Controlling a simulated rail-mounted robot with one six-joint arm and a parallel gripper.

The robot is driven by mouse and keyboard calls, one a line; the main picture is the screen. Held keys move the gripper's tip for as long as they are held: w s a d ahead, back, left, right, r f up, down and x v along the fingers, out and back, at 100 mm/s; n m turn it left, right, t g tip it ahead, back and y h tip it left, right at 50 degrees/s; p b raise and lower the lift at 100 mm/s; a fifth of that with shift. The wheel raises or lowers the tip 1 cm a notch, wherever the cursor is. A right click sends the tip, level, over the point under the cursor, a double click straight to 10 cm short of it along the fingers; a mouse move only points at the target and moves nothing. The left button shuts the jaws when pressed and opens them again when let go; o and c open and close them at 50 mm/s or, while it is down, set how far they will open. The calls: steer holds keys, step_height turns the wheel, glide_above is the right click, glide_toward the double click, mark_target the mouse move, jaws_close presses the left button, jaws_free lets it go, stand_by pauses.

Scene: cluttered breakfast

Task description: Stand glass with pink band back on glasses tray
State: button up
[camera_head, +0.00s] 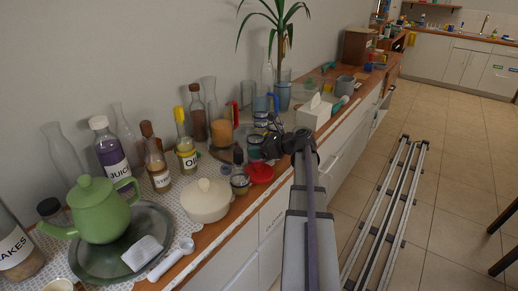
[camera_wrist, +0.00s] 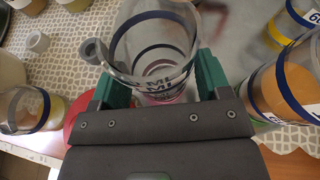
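A clear glass (camera_wrist: 152,45) with dark bands and measuring letters stands between my gripper's green fingers (camera_wrist: 160,80) in the wrist view. A pinkish tint shows low on it, just above my gripper. One finger is on each side, close to the wall; whether they press on it is not clear. In the head view my gripper (camera_head: 272,146) is over the counter beside several dark-banded glasses (camera_head: 255,140), and it hides much there. I cannot make out the glasses tray for certain.
A banded orange-filled glass (camera_wrist: 288,90) is close on the right, and another filled glass (camera_wrist: 28,108) on the left. A red lid (camera_head: 260,172), a cream pot (camera_head: 206,200) and a white box (camera_head: 314,112) crowd the counter.

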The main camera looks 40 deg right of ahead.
steer(key=shift+o, duration=1.3)
steer(key=shift+r, duration=0.2)
steer(key=p+v, duration=0.5)
steer(key=v, duration=0.7)
